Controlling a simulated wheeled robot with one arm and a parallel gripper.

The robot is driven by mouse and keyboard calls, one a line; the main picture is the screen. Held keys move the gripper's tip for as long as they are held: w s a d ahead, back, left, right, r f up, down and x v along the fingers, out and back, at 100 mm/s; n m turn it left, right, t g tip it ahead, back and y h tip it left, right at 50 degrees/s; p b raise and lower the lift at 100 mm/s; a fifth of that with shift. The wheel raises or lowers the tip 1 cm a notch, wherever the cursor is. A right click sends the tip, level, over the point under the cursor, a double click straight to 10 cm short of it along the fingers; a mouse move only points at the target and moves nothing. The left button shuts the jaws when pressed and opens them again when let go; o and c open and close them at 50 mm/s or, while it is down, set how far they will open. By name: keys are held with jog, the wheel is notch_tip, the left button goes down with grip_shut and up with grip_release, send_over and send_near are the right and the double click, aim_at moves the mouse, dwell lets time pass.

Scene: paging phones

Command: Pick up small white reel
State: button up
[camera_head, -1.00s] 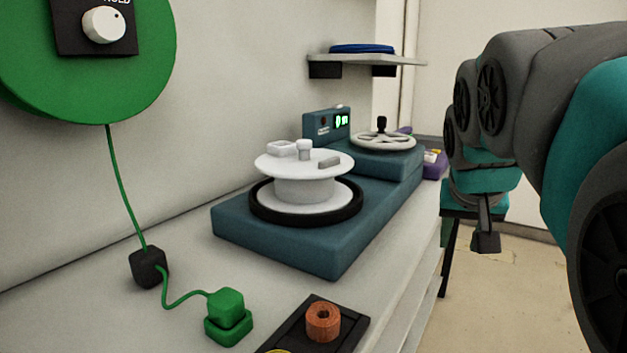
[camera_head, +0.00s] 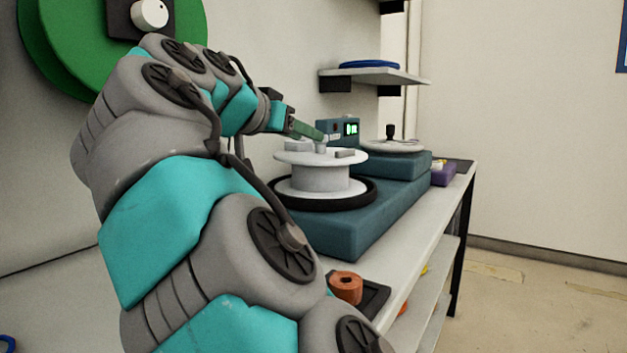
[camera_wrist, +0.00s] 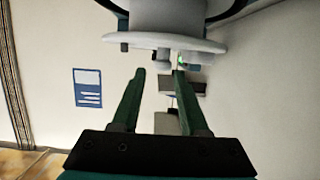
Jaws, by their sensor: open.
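The small white reel (camera_head: 320,178) sits upright on the blue machine (camera_head: 365,230), inside a black ring (camera_head: 350,197). Its top flange carries a small knob and blocks. My gripper (camera_head: 314,133) is at the upper left of the reel, its green fingers reaching toward the knob. In the wrist view the picture is upside down: the reel (camera_wrist: 165,38) is at the top, its small knob (camera_wrist: 164,53) hanging just beyond and between the open fingertips (camera_wrist: 158,73). Nothing is held. Contact cannot be told.
A crank wheel (camera_head: 392,146) and a box with a lit display (camera_head: 343,130) stand behind the reel. A wall shelf (camera_head: 375,76) holds a blue coil. A copper-coloured spool (camera_head: 346,287) lies in front. My arm hides the bench's left part.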

aim_at(320, 143)
jog(key=shift+w+a+f, duration=0.15)
jog(key=shift+w+f, duration=0.05)
jog(key=shift+f, duration=0.1)
jog(key=x, duration=0.7)
jog(key=shift+w+r, duration=0.15)
jog(key=shift+r, duration=0.1)
jog(key=shift+c, duration=0.4)
grip_shut()
dwell(0.5)
